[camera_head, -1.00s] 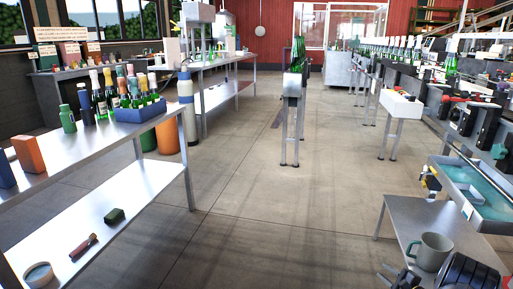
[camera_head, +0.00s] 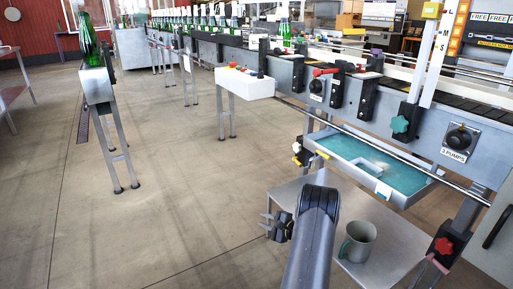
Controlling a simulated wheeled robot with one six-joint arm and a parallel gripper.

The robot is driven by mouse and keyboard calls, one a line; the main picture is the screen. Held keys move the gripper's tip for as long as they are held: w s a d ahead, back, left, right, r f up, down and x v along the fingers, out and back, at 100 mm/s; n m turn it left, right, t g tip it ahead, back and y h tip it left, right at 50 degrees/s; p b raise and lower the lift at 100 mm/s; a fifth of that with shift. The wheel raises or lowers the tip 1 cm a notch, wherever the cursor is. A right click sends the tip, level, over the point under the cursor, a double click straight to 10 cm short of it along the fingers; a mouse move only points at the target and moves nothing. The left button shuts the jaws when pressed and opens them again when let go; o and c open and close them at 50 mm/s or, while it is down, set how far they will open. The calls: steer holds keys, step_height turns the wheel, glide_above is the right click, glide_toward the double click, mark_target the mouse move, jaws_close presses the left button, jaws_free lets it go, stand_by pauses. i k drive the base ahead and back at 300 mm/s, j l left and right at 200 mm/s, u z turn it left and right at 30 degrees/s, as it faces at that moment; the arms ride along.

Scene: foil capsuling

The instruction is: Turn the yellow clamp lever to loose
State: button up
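A small black clamp with yellow parts (camera_head: 299,154) sits at the left end of the blue-lined trough, low on the machine's front. A short yellow bar (camera_head: 322,155) shows just right of it. A yellow block (camera_head: 432,10) sits high on the white post marked L, M, S. I cannot tell for sure which of these is the clamp lever, or its setting. My gripper (camera_head: 267,224) is in front of and below the trough, with its fingers pointing left. The fingers look apart and empty, and it touches none of the yellow parts.
A grey mug (camera_head: 357,242) stands on the low metal table (camera_head: 385,225), close right of my arm. The blue trough (camera_head: 375,165) and a long rail lie beyond.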

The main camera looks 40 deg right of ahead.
mark_target(295, 159)
steer(key=i+z, duration=0.4)
steer(key=i, duration=0.15)
steer(key=i+j+z, duration=0.1)
steer(key=i+z, duration=0.35)
steer(key=i+j+z, duration=0.4)
steer(key=i, duration=0.15)
steer(key=i+j+z, duration=0.45)
